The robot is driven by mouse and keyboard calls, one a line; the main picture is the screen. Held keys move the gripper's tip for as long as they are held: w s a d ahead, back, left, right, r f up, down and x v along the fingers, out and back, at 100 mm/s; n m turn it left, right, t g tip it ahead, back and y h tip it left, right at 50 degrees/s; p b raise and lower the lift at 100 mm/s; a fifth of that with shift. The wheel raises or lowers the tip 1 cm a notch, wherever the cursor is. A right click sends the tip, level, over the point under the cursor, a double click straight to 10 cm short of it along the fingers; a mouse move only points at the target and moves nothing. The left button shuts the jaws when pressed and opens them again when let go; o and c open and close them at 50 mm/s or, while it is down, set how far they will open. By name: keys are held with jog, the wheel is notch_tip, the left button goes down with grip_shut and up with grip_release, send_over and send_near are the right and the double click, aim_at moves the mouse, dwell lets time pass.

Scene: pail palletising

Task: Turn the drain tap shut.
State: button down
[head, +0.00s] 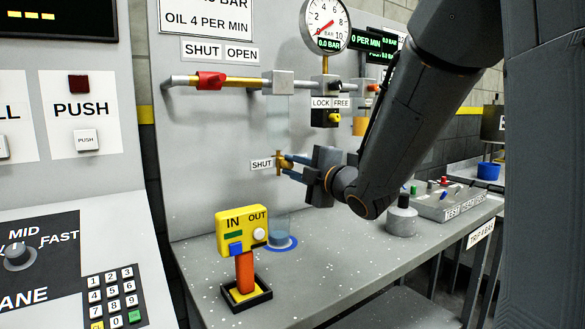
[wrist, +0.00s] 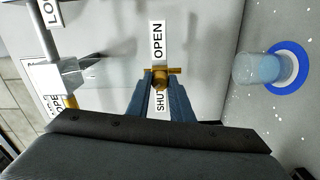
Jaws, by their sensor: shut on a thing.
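The drain tap (head: 279,162) is a small brass tap on the grey upright panel, with its bar upright in the head view. In the wrist view the brass tap (wrist: 161,79) sits at my fingertips, its bar lying across the picture. The OPEN label (wrist: 158,42) is above it there; the SHUT label (wrist: 160,101) is below, partly hidden between my fingers. In the head view the SHUT label (head: 262,164) is left of the tap, and the OPEN label is hidden. My gripper (head: 289,167) is shut on the tap, its blue fingers either side.
A clear cup with blue liquid (head: 279,239) stands on a blue ring below the tap. A yellow IN/OUT box (head: 241,230) stands at the bench front. A grey weight-like object (head: 401,217) stands right.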

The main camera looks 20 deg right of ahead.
jog(key=c, duration=1.6)
grip_release()
jog(key=shift+o, duration=0.2)
jog(key=v, duration=0.7)
jog(key=shift+s, duration=0.4)
